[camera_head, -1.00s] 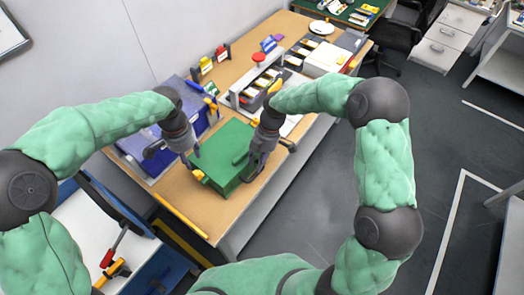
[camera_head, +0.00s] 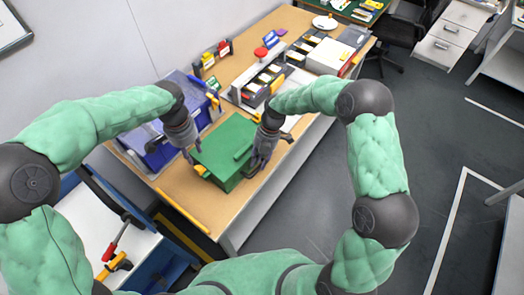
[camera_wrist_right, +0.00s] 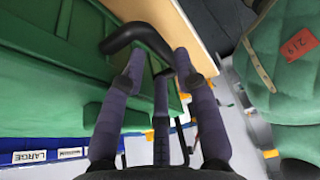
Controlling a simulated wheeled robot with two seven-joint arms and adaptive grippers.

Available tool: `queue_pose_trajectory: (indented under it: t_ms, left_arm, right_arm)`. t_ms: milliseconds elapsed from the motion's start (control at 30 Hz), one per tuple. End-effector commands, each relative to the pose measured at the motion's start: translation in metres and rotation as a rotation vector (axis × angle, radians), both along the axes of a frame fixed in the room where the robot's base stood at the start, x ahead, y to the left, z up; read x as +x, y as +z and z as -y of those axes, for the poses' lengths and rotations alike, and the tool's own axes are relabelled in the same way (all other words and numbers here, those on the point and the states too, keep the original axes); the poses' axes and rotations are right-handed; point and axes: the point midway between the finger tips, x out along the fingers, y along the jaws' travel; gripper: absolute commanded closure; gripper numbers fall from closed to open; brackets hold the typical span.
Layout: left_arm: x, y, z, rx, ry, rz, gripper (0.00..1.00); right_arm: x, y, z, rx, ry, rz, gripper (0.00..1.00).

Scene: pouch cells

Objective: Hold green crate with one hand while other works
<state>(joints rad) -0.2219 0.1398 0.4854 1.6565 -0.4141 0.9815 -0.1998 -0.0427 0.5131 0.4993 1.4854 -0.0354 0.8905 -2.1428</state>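The green crate (camera_head: 238,132) sits on the wooden table between my two grippers. My left gripper (camera_head: 193,155) points down at the crate's left side; whether its fingers touch it, or are open, is too small to tell. My right gripper (camera_head: 256,170) is at the crate's right side. In the right wrist view the fingers of the right gripper (camera_wrist_right: 159,62) are spread, with a gap between their tips. A curved black handle (camera_wrist_right: 140,35) lies by these tips, beside the crate's green wall (camera_wrist_right: 50,80). I cannot tell whether the fingers touch the handle.
A blue crate (camera_head: 152,155) stands left of the green crate. Behind are a grey rack with dark bins (camera_head: 262,85), a white box (camera_head: 328,57) and small coloured items. Bare tabletop (camera_head: 187,190) shows in front of the green crate.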

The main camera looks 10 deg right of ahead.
Motion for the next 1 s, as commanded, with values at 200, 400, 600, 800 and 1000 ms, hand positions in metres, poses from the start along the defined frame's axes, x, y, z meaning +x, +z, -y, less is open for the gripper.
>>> queue_pose_trajectory:
  t_ms: [200,400,600,800,1000]
  left_arm:
    - [0.0,0.0,0.0,0.0,0.0,0.0,0.61]
    - [0.0,0.0,0.0,0.0,0.0,0.0,0.61]
    - [0.0,0.0,0.0,0.0,0.0,0.0,0.61]
    - [0.0,0.0,0.0,0.0,0.0,0.0,0.61]
    - [0.0,0.0,0.0,0.0,0.0,0.0,0.61]
  right_arm:
    - [-0.008,-0.028,-0.009,-0.001,0.0,-0.002,0.69]
    - [-0.011,-0.04,-0.013,0.0,-0.001,0.0,0.69]
    - [-0.011,-0.042,-0.013,0.0,-0.001,0.001,0.69]
    - [-0.011,-0.042,-0.013,0.0,-0.001,0.001,0.91]
    - [-0.011,-0.042,-0.013,0.0,-0.001,0.001,1.0]
